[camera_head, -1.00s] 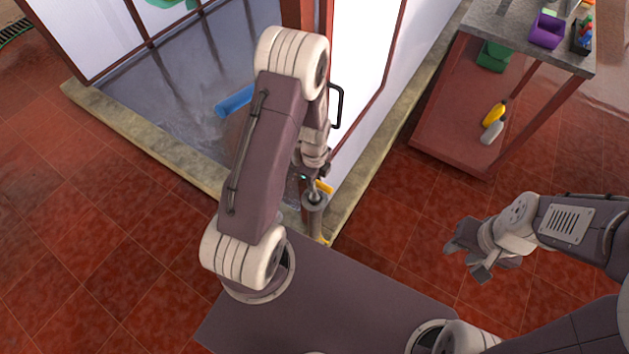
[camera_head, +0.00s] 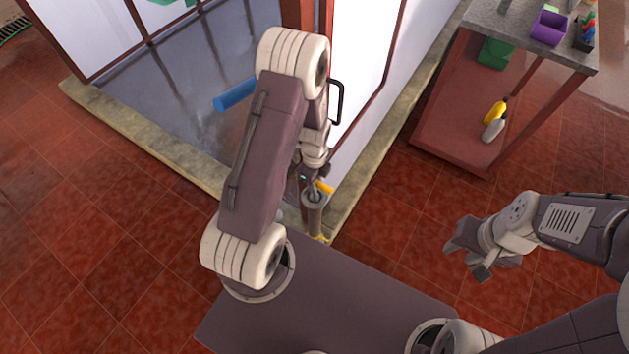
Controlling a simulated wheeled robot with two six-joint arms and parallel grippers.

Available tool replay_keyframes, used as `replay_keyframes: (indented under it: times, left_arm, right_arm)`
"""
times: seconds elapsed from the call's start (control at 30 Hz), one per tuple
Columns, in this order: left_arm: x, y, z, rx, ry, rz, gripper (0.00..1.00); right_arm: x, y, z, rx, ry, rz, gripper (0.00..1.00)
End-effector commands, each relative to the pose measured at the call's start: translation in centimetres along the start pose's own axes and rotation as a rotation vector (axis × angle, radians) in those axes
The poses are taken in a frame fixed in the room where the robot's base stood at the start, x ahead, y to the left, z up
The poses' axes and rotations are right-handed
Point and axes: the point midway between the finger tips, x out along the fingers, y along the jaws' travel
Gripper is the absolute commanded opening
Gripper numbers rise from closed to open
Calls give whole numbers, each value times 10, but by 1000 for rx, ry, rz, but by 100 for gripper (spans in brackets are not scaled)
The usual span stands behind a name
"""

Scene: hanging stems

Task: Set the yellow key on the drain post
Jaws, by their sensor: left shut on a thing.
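The drain post (camera_head: 315,220) is a grey upright cylinder with a round top and yellow at its foot, near the corner of the stone kerb. The yellow key (camera_head: 325,187) shows as a small yellow piece right by the top of the post. My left gripper (camera_head: 309,182) is shut on the key just above the post top, with its fingers partly hidden by my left arm. I cannot tell whether the key touches the post. My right gripper (camera_head: 466,260) is open and empty over the tiles on the right.
A stone kerb (camera_head: 385,155) borders a wet floor with a blue cylinder (camera_head: 235,95). A glass door with a dark handle (camera_head: 338,100) stands behind my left arm. Open tiles lie between.

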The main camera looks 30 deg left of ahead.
Motion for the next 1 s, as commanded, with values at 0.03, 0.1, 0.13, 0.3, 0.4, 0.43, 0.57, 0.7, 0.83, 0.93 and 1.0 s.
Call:
replay_keyframes:
  times: [0.03,0.1,0.13,0.3,0.4,0.43,0.57,0.7,0.83,0.93,1.0]
  left_arm:
    - [0,0,0,0,0,-1,0]
    - [0,0,0,0,0,-1,0]
    - [0,0,0,0,0,-1,0]
    - [3,0,0,0,0,0,0]
    - [6,0,0,0,0,0,0]
    - [7,0,0,0,0,0,0]
    - [11,0,0,0,0,-1,0]
    - [11,0,0,0,0,-1,0]
    - [11,0,0,0,0,-1,0]
    - [11,0,0,0,0,-1,0]
    - [11,0,0,0,0,-1,0]
  right_arm:
    - [0,0,0,0,0,0,36]
    - [0,0,0,0,0,0,36]
    - [0,0,0,0,0,0,36]
    - [2,0,0,0,0,0,36]
    - [4,0,0,0,0,0,36]
    - [5,0,0,0,0,0,36]
    - [7,0,1,0,0,0,36]
    - [7,0,1,0,0,0,36]
    - [7,0,1,0,0,0,36]
    - [6,0,1,0,0,0,36]
    - [6,0,1,0,0,0,36]
